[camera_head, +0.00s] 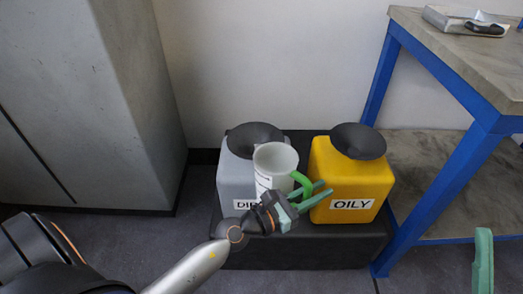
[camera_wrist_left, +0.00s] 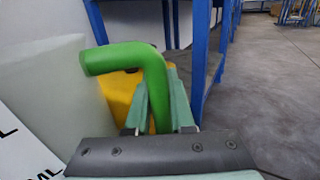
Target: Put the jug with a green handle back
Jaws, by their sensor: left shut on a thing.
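The white jug with a green handle (camera_head: 274,163) is upright in front of the grey container, partly covering its label. My left gripper (camera_head: 314,195) is shut on the jug's green handle, at the jug's right side. In the left wrist view the green handle (camera_wrist_left: 152,70) runs down between the two green fingers (camera_wrist_left: 158,112), with the pale jug wall (camera_wrist_left: 45,85) at left. The jug's base is hidden behind my gripper, so I cannot tell whether it touches anything. A green finger of my right gripper (camera_head: 483,262) shows at the lower right, away from the jug.
A grey container (camera_head: 230,178) and a yellow container labelled OILY (camera_head: 350,180), both with black funnels, stand on a black platform (camera_head: 300,255). A blue-legged workbench (camera_head: 455,60) holds a metal tray (camera_head: 465,20). A grey cabinet (camera_head: 90,100) stands at left.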

